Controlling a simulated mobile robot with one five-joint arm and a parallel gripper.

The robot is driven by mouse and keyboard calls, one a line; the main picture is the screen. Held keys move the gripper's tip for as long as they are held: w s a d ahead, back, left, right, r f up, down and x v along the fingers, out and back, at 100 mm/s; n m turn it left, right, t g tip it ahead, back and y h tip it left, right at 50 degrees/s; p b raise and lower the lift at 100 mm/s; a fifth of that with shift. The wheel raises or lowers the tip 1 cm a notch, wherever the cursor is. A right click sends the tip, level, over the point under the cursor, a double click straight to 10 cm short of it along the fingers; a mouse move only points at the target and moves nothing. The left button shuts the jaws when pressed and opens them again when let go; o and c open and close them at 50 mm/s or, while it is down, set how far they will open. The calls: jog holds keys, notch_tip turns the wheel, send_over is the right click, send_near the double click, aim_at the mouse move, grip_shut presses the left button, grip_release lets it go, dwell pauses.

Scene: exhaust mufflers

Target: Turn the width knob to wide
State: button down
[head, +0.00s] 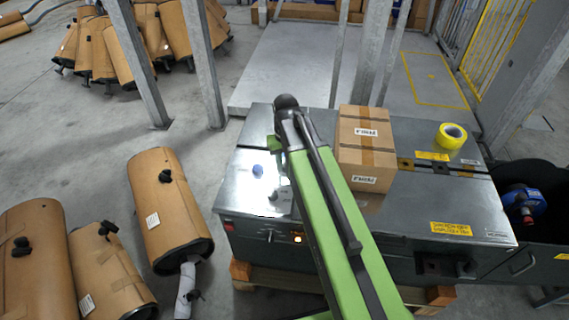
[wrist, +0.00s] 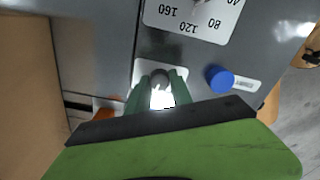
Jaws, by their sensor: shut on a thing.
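In the wrist view, my gripper (wrist: 161,88) is shut on a small dark knob (wrist: 160,75) on a pale plate (wrist: 147,66) in the grey machine top. Its dark green fingers sit on both sides of the knob. A bright white patch lies between them. No width marking or pointer direction is readable on this plate. In the head view, a green part of my gripper (head: 273,142) shows left of the arm's end; the fingertips and gripped knob cannot be made out there.
A white dial (wrist: 190,24) numbered up to 160 and a blue knob (wrist: 219,79) are close to my gripper. Wrapped mufflers (head: 167,205) are on the floor at left.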

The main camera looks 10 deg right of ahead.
aim_at(285, 165)
jog(key=m, duration=0.6)
jog(key=shift+m, duration=0.3)
dwell(0.4)
jog(key=c, duration=1.1)
grip_release()
jog(key=shift+c, duration=0.2)
jog(key=shift+r, duration=0.1)
notch_tip(285, 165, up, 17)
jog(key=p, duration=1.7)
